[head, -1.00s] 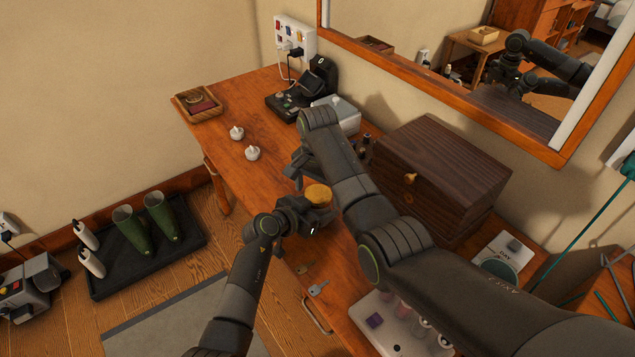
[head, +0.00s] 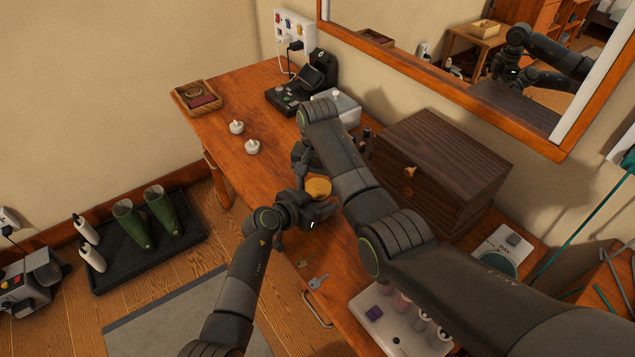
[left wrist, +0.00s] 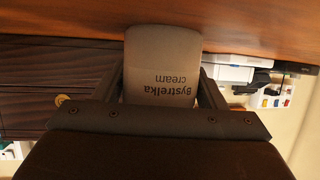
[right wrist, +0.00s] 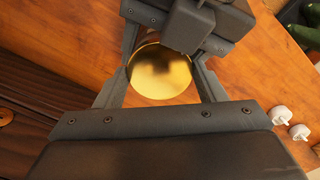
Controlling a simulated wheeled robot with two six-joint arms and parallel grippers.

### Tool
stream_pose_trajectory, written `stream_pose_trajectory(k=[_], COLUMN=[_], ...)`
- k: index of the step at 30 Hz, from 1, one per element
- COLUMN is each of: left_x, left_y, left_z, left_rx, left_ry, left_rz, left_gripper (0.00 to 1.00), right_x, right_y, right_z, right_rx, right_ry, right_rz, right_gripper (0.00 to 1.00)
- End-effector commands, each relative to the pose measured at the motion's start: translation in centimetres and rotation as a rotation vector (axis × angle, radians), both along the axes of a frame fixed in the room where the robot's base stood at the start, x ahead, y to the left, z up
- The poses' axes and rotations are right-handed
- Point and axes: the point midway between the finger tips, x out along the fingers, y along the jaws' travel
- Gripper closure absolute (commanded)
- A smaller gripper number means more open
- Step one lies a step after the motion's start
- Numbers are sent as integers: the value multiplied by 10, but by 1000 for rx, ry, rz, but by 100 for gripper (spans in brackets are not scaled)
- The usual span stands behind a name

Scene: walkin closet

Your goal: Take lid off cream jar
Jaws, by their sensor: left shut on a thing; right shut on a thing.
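The cream jar (left wrist: 163,75) is a pale container printed "Bystrelka cream", upside down in the left wrist view. My left gripper (head: 314,208) is shut on its body. The round gold lid (head: 319,189) shows above the left gripper in the head view and from above in the right wrist view (right wrist: 160,72). My right gripper (head: 308,178) is shut on the lid, a finger at each side. The jar's body is mostly hidden by my grippers in the head view. I cannot tell whether the lid still touches the jar.
A dark wooden box (head: 440,165) stands right of my right arm. Two small white items (head: 252,147) and a wooden tray (head: 198,98) are on the table's left. The table's left middle is clear.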

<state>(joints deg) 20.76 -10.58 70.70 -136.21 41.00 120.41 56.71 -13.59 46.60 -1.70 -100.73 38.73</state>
Motion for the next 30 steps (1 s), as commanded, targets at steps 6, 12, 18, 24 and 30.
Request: stream_pose_trajectory(k=[6,12,18,24,30], left_x=[0,0,0,0,0], left_y=[-1,-1,-1,-1,-1], left_z=[0,0,0,0,0], left_rx=[-1,-1,-1,-1,-1], left_ry=[1,1,1,1,1], left_rz=[-1,-1,-1,-1,-1], left_gripper=[99,99,99,99,99], right_x=[0,0,0,1,1], right_y=[0,0,0,0,0], right_z=[0,0,0,5,33], right_rx=[1,1,1,0,2], right_ry=[-1,-1,-1,-2,-5], right_rz=[20,19,18,17,17], right_gripper=[64,23,14,14,14])
